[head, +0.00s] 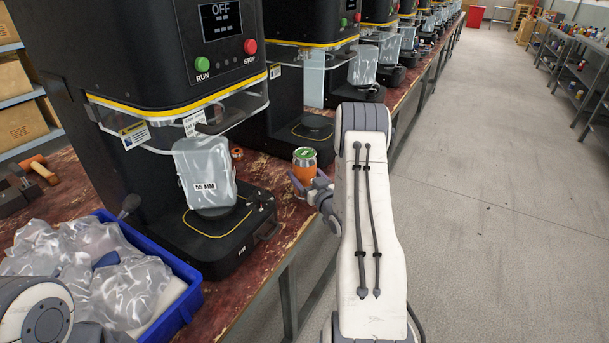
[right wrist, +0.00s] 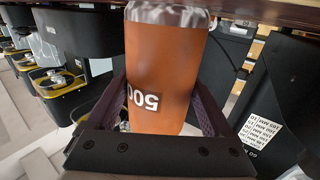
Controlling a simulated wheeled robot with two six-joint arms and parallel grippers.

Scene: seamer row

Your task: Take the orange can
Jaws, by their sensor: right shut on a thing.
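The orange can (head: 305,167) is orange with a silver rim and a green mark on its top. It is at the bench's front edge, beside the nearest machine. My right gripper (head: 307,188) is shut on the can, one finger on each side. In the right wrist view the can (right wrist: 158,70) fills the space between the fingers of the gripper (right wrist: 165,110), and part of a "500" label shows. I cannot tell whether the can touches the bench. My left gripper is not in view; only part of my left arm shows at the lower left.
A black seamer (head: 130,60) with a "55 MM" plastic-wrapped part stands left of the can. A blue crate (head: 185,308) of clear bags sits at the front left. More machines line the bench (head: 275,170) behind. A hammer (head: 42,170) lies at left. The floor (head: 490,200) at right is clear.

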